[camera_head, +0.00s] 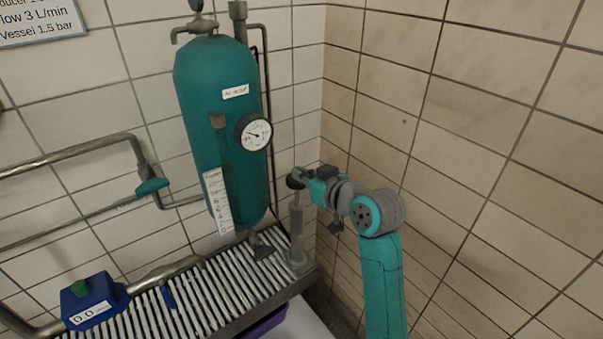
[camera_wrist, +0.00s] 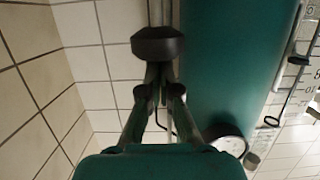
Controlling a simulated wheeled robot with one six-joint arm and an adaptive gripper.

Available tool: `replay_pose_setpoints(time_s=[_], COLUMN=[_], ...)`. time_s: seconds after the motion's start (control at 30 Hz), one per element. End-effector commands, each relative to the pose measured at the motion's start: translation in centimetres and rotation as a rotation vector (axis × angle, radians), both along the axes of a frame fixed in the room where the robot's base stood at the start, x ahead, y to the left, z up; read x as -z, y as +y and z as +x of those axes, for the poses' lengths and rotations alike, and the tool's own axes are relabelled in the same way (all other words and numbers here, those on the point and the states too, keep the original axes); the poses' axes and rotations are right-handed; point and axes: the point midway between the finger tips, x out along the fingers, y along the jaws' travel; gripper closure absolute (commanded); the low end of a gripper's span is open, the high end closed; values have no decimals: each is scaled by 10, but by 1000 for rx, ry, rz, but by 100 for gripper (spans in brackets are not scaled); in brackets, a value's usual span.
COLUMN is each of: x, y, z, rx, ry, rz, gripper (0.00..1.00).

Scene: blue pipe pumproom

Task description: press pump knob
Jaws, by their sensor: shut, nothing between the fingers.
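The pump knob (camera_head: 294,183) is a dark round cap on top of a slim upright grey pump (camera_head: 297,230), at the right end of the slatted bench in the head view. In the wrist view the knob (camera_wrist: 157,44) shows dark and wide, right at the tips of my fingers. My gripper (camera_head: 301,173) is shut and empty, at the top of the knob. In the wrist view my gripper (camera_wrist: 159,72) has its fingertips together, overlapping the knob's edge. I cannot tell whether they touch it.
A teal pressure vessel (camera_head: 215,125) with a dial gauge (camera_head: 253,132) stands left of the pump. A blue box (camera_head: 88,300) with a green button sits on the slatted bench (camera_head: 205,305). Pipes run along the left wall. Tiled walls meet behind the pump.

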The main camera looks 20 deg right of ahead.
Motion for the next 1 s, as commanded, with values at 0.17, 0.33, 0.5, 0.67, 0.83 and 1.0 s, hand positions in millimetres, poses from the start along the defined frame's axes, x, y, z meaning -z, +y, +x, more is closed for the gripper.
replay_pose_setpoints(time_s=[0.17,0.33,0.5,0.67,0.83,1.0], x=[21,51,63,64,64,55], y=[0,0,0,0,0,1], z=[0,0,0,0,0,5], rx=[0,0,0,0,0,-1], ry=[6,7,4,6,9,6], rz=[2,1,1,0,-1,-2], gripper=[100,100,100,100,100,100])
